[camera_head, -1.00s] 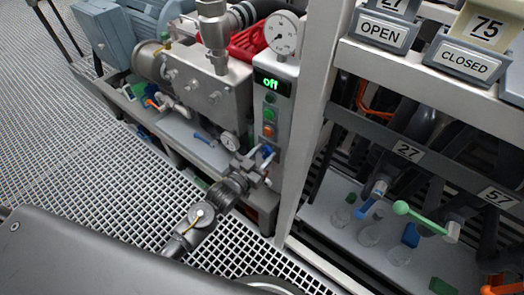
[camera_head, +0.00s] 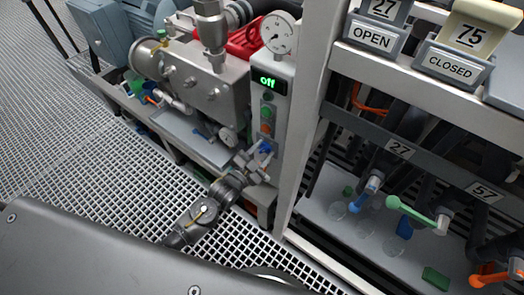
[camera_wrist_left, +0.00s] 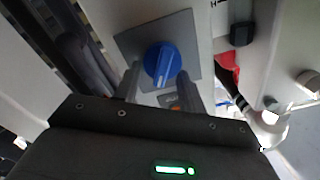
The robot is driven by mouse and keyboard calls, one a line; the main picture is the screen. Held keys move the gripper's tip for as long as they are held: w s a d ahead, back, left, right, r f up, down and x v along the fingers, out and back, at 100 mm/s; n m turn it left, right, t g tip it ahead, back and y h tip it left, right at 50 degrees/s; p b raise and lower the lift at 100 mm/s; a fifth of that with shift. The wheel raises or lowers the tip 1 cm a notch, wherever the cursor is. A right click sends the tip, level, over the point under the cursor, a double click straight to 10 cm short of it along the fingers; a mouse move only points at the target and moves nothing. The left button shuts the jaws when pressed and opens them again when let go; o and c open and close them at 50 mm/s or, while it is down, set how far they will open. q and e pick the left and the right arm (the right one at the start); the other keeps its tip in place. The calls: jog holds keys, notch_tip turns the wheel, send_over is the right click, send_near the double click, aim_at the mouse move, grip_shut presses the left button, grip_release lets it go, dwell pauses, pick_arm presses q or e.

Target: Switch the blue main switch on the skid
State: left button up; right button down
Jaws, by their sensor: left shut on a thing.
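The blue main switch (camera_head: 265,147) is low on the front of the skid's grey control box (camera_head: 285,110), whose green display (camera_head: 268,81) reads "off". In the left wrist view the switch is a round blue knob (camera_wrist_left: 162,64) with a ridge, on a square grey plate (camera_wrist_left: 188,38). My left gripper (camera_head: 259,158) is at the switch; in the wrist view its fingers (camera_wrist_left: 158,87) stand on either side of the knob, shut on it. The fingers partly hide the knob in the head view. My right gripper is not in view.
Above the display is a pressure gauge (camera_head: 279,34); below it are green and orange buttons (camera_head: 266,127). A white post (camera_head: 305,130) stands close to the right of the box. Further right is a rack with tags and a green valve handle (camera_head: 410,212).

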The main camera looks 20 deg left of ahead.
pick_arm(q)
jog(key=o, duration=1)
jog(key=shift+c, duration=0.2)
jog(key=v, duration=1)
jog(key=shift+s, duration=0.4)
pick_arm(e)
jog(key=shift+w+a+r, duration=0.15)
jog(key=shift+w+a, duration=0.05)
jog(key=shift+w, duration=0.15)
pick_arm(q)
jog(key=shift+f, duration=0.1)
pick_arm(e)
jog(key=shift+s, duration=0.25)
